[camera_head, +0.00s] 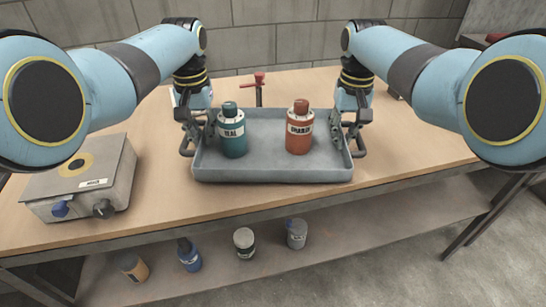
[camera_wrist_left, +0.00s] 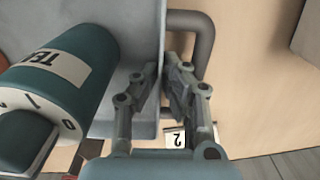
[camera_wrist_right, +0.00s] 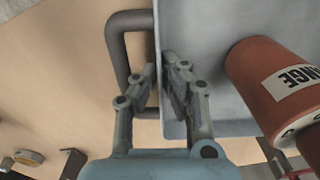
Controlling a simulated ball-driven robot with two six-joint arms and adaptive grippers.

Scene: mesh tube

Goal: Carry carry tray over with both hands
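The grey carry tray (camera_head: 275,173) is level over the wooden table, with a bar handle at each end. I cannot tell whether it touches the table. In it stand a teal bottle (camera_head: 232,140) on the left and an orange bottle (camera_head: 299,138) on the right, both upright. My left gripper (camera_wrist_left: 161,68) has one finger inside and one outside the tray's left wall and looks closed on it, beside the handle (camera_wrist_left: 205,35). My right gripper (camera_wrist_right: 160,65) straddles the right wall the same way, beside the other handle (camera_wrist_right: 112,40).
A grey hotplate-like device (camera_head: 85,180) with knobs stands on the table left of the tray. A red-handled fixture (camera_head: 259,82) is behind the tray. Several containers stand on the lower shelf (camera_head: 340,232). The table (camera_head: 420,140) is clear to the right.

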